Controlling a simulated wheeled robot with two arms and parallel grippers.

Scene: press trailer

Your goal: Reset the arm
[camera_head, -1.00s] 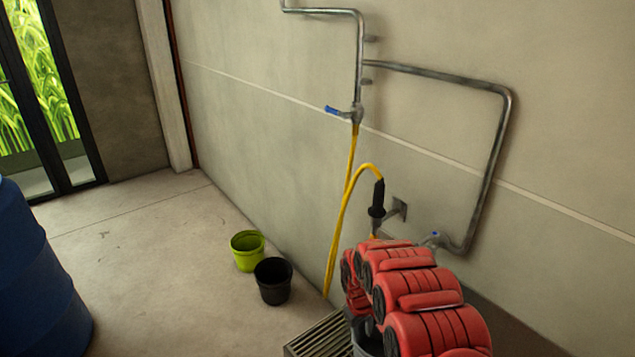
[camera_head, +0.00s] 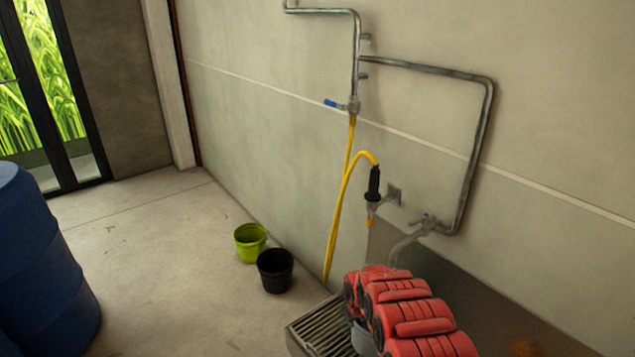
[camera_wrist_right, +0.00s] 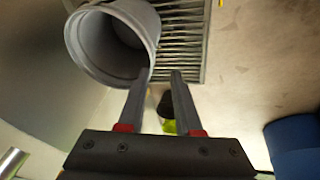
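My right arm (camera_head: 415,318) reaches in at the lower right of the head view, with its red links over the grate area; its fingertips are hidden there. In the right wrist view my right gripper (camera_wrist_right: 158,74) is open, its two fingers apart with nothing between them. A light grey bucket (camera_wrist_right: 88,52) is close by, its rim beside or behind the left finger in the picture; I cannot tell whether they touch. A bit of grey, probably this bucket, shows beside the arm in the head view (camera_head: 363,341). My left gripper is not in view.
A metal grate (camera_head: 322,332) lies by the wall. A green bucket (camera_head: 250,243) and a black bucket (camera_head: 275,271) stand on the floor. A yellow hose (camera_head: 340,215) hangs from the wall pipe (camera_head: 487,140). The middle floor is clear.

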